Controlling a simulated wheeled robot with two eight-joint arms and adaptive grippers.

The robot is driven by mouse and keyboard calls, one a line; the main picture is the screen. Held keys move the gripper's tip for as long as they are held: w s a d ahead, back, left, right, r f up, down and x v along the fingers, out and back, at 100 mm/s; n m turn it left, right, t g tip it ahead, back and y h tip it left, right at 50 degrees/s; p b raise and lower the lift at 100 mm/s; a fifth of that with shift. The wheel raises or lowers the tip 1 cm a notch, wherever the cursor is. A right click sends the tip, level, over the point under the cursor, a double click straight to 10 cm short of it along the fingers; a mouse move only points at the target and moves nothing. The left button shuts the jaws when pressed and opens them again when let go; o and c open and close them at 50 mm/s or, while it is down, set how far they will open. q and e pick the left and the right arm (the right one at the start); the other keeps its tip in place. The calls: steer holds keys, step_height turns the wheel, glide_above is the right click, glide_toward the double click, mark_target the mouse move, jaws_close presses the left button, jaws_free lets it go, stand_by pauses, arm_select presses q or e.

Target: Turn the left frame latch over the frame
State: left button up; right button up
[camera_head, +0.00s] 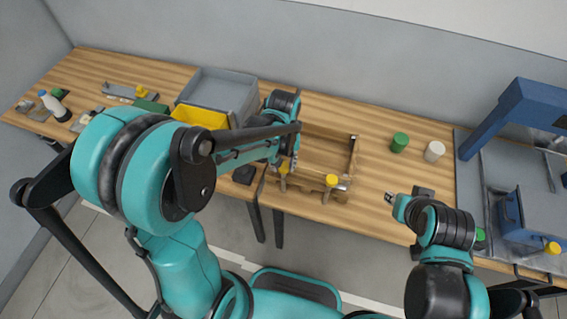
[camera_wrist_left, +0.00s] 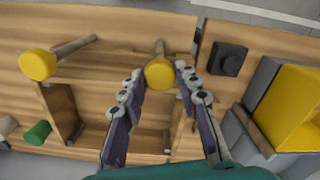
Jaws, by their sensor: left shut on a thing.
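The wooden frame (camera_head: 352,158) lies on the bench at middle; its strips (camera_wrist_left: 66,112) also show in the left wrist view. The left frame latch, a yellow knob (camera_wrist_left: 159,73) with a wooden-brown bar, sits at the frame's near edge; its bar points away from the frame. My left gripper (camera_wrist_left: 158,74) is shut on this knob, with a finger on each side. In the head view my left gripper (camera_head: 286,166) partly hides the latch. A second yellow-knobbed latch (camera_head: 331,181) stands to its right. My right gripper (camera_head: 391,198) is apart, near the bench's front edge; its jaws are unclear.
A yellow bin (camera_head: 200,117) and a grey bin (camera_head: 222,90) stand left of the frame. A black block (camera_wrist_left: 228,58) lies beside it. A green cylinder (camera_head: 399,142) and a white one (camera_head: 434,151) stand to the right. A blue machine (camera_head: 515,115) is at far right.

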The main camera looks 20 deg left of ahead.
mark_target(283, 166)
arm_select(q)
steer(key=m, duration=0.6)
steer(key=shift+m+b, duration=0.3)
steer(key=m, duration=0.6)
stand_by(0.4)
steer(key=o, duration=1.2)
steer(key=shift+c, duration=0.2)
step_height(283, 166, up, 12)
steer(key=shift+s, duration=0.1)
